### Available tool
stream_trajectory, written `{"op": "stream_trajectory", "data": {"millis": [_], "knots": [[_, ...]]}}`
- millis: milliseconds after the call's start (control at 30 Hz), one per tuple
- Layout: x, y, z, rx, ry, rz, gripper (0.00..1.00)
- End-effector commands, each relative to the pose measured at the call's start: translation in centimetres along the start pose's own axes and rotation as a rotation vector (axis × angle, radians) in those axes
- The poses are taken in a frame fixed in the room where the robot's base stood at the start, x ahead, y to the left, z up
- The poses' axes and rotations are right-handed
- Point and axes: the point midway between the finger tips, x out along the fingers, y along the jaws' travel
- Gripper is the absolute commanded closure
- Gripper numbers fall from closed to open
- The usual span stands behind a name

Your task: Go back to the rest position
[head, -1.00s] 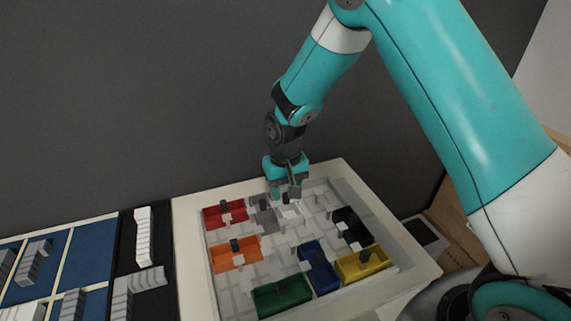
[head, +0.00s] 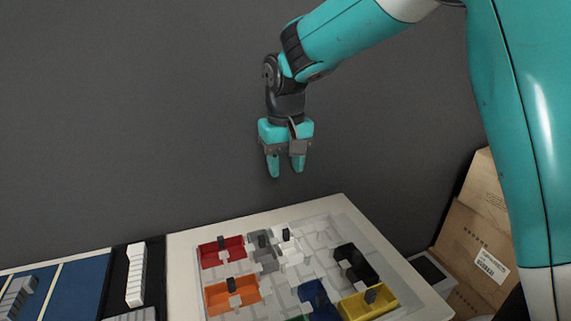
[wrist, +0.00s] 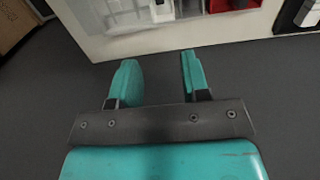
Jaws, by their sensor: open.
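My gripper (head: 286,168) hangs in the air above the far edge of the white tray table, fingers pointing down. Its two teal fingers are apart with nothing between them. In the wrist view the open gripper (wrist: 155,78) also shows empty, with dark floor beyond the fingers and the table edge above them. My teal arm reaches in from the upper right.
The tray table (head: 190,262) holds coloured bins: red (head: 222,252), orange (head: 232,296), blue (head: 318,300), yellow (head: 368,303), black (head: 355,264) and grey (head: 263,251). A blue divided board (head: 75,290) lies left. Cardboard cartons (head: 478,245) stand right. A grey wall is behind.

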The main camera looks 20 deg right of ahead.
Motion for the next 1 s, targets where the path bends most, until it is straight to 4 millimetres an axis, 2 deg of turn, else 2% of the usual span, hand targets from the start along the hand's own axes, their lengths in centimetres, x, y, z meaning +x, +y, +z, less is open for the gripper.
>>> {"op": "stream_trajectory", "data": {"millis": [333, 467, 567, 733, 900, 1000], "knots": [[0.0, 0.0, 0.0, -0.001, 0.000, -0.001, 0.57], [-0.7, -0.3, 1.6, -0.042, 0.007, -0.019, 0.57], [-1.9, -1.1, 4.8, -0.129, 0.022, -0.062, 0.57], [-3.6, -2.7, 13.4, -0.336, 0.058, -0.174, 0.57], [-3.8, -4.0, 21.4, -0.507, 0.090, -0.281, 0.57], [-3.6, -4.5, 24.4, -0.570, 0.103, -0.324, 0.57]]}}
